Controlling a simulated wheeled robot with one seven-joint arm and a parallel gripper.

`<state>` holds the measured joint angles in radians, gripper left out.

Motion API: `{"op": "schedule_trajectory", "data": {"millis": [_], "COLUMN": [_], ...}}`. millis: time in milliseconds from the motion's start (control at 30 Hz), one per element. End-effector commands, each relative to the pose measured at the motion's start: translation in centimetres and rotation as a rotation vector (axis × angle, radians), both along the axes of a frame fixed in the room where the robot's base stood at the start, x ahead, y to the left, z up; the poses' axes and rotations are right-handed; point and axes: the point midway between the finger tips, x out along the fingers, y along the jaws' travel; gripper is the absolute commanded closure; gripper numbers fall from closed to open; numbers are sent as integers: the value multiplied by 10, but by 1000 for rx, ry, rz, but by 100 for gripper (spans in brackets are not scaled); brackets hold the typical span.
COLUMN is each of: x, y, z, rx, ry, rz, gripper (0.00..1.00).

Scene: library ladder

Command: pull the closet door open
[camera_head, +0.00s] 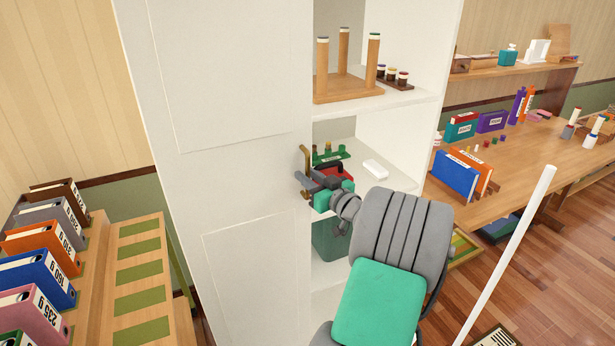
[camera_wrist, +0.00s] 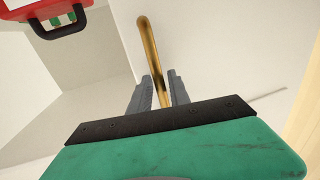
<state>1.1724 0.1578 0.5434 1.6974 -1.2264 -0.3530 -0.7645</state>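The white closet door (camera_head: 225,130) covers the left part of the closet, and open shelves show to its right. A brass bar handle (camera_head: 304,160) is mounted near the door's right edge. My gripper (camera_head: 308,186) is at the lower part of this handle. In the wrist view the handle (camera_wrist: 149,50) runs down between my two grey fingers (camera_wrist: 160,92). The fingers lie close on both sides of it and appear shut on it. The exact contact is partly hidden behind the gripper body.
Closet shelves (camera_head: 370,107) hold a wooden peg stand (camera_head: 350,90), small jars and a red case (camera_wrist: 45,12). A binder rack (camera_head: 140,270) stands left of the door. A wooden table (camera_head: 540,150) is at right, with a white pole (camera_head: 505,255) in front. Bare floor shows at lower right.

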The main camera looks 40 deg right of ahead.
Motion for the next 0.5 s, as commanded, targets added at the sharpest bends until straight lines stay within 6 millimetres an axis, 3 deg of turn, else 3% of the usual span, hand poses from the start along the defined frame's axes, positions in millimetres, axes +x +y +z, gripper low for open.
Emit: {"op": "schedule_trajectory", "data": {"millis": [267, 500], "x": [0, 0], "y": [0, 0], "z": [0, 0], "rx": [0, 0], "ry": [0, 1], "rz": [0, 0], "gripper": [100, 100]}}
